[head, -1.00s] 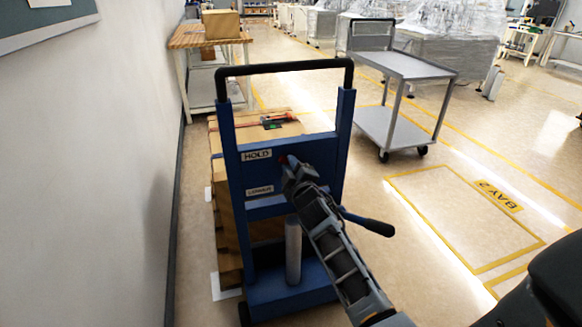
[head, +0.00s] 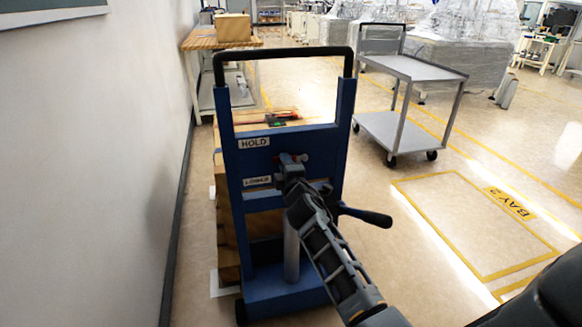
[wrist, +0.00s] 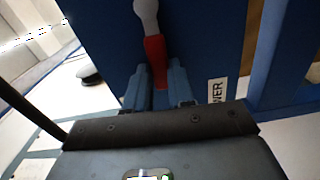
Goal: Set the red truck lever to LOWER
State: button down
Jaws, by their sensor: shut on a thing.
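The blue hand truck (head: 237,225) stands upright in front of me, with a HOLD label (head: 254,142) above a LOWER label (head: 257,181) on its panel. My gripper (head: 290,178) is at the panel, right of the LOWER label. In the wrist view my gripper (wrist: 158,88) has its fingers on either side of the red lever grip (wrist: 155,60), shut on it. The lever's grey pivot end (wrist: 147,15) shows beyond the grip. Part of the LOWER label (wrist: 217,90) is right of the fingers. In the head view my gripper mostly hides the lever.
Stacked boxes (head: 223,190) stand behind the truck, close to the left wall. A black-ended pedal or handle (head: 365,216) juts out right of the truck. A grey cart (head: 400,125) stands behind right. The taped BAY 2 floor area (head: 470,230) is clear.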

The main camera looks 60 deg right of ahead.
jog(key=shift+s+d+f+n+b, duration=0.15)
jog(key=shift+f+n, duration=0.5)
jog(key=shift+n, duration=0.5)
jog(key=shift+s+f+n+b, duration=0.15)
jog(key=shift+f+n, duration=0.45)
jog(key=shift+n, duration=0.5)
jog(key=shift+d+f+n+b, duration=0.15)
jog(key=shift+f+n, duration=0.5)
jog(key=shift+n, duration=0.5)
jog(key=c, duration=1)
grip_release()
jog(key=shift+o, duration=0.2)
jog(key=v, duration=0.8)
